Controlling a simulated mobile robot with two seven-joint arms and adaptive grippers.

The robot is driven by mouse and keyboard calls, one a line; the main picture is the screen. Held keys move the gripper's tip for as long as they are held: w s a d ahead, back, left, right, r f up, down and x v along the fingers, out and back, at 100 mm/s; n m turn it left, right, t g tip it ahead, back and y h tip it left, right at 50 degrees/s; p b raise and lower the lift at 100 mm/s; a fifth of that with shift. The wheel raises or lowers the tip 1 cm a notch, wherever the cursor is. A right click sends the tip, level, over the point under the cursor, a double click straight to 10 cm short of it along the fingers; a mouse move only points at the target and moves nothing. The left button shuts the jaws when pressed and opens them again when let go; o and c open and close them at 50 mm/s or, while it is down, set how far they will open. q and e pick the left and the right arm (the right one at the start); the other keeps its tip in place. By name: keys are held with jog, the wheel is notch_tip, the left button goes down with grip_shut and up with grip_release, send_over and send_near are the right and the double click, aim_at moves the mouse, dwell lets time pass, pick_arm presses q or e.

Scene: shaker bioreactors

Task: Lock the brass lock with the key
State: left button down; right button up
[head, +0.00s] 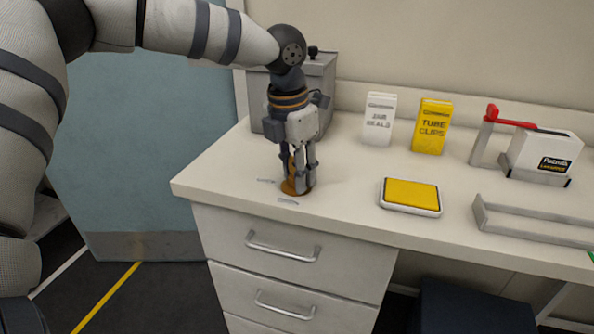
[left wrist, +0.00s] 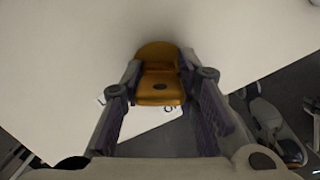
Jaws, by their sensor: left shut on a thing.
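The brass lock (head: 297,188) is a round brass-coloured base on the white counter, near its left front corner. My left gripper (head: 299,168) points down over it and is shut on an upright brass-coloured piece, apparently the key (head: 291,166). The fingers hide much of the key and lock, so how deep the key sits cannot be told. My right gripper is not in view.
A grey box (head: 318,80) stands close behind the gripper. A yellow-topped pad (head: 411,194), a white box (head: 378,120), a yellow tube clips box (head: 431,127) and a red-levered device (head: 540,152) stand to the right.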

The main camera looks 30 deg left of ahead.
pick_arm(q)
jog(key=n, duration=0.6)
jog(key=shift+n+y, duration=0.3)
jog(key=shift+y, duration=0.1)
jog(key=c, duration=1.2)
grip_release()
jog(key=shift+a, duration=0.1)
jog(key=shift+o, duration=0.2)
notch_tip(320, 180, up, 12)
jog(key=s, duration=0.1)
jog(key=shift+s+d, duration=0.25)
